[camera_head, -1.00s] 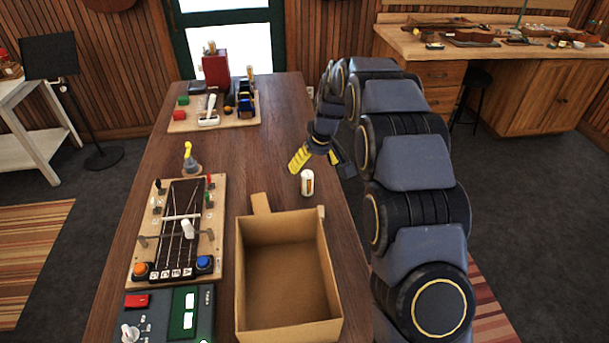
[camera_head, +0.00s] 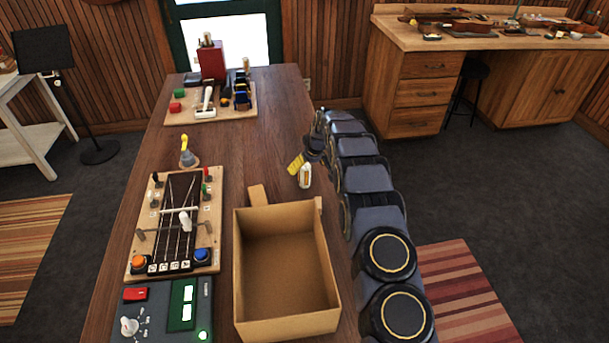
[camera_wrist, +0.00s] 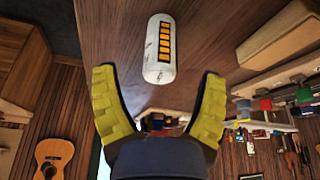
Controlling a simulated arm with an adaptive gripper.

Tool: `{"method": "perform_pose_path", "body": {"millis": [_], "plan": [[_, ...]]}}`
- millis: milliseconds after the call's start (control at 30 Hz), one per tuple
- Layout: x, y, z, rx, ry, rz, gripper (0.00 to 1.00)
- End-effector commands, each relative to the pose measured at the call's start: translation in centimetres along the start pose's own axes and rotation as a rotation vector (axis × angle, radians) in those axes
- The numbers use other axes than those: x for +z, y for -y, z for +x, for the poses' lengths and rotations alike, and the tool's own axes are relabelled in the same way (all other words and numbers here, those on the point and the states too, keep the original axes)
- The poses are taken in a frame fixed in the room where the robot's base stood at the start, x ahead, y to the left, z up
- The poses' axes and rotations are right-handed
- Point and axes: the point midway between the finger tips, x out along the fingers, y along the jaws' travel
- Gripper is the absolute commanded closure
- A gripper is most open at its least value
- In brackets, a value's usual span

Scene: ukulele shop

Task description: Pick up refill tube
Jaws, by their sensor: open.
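The refill tube (camera_head: 305,175) is a small white cylinder with an orange-yellow marked label. It stands on the wooden table just beyond the cardboard box. In the wrist view the tube (camera_wrist: 160,50) lies ahead of the fingertips, roughly centred between them. My gripper (camera_wrist: 158,85) has yellow padded fingers spread wide, with nothing between them. In the head view my gripper (camera_head: 300,165) is right beside the tube, with one yellow finger showing to its left. The other finger is hidden there, and I cannot tell whether either finger touches the tube.
An open, empty cardboard box (camera_head: 240,270) stands in front of the tube. A stringed board (camera_head: 215,225) and a control panel (camera_head: 150,310) are at the left. A tool board (camera_head: 240,112) is at the back. The table (camera_head: 240,155) is clear left of the tube.

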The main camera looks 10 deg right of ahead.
Motion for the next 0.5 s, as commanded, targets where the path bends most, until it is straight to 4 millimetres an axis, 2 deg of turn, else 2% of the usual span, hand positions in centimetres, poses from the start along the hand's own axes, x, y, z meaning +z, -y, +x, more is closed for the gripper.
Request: {"method": "perform_pose_path", "body": {"millis": [300, 500], "plan": [[-0.2, 0.1, 3.6, -0.001, 0.003, -0.001, 0.28], [-0.3, 0.1, 4.3, 0.000, 0.000, 0.000, 0.28]]}}
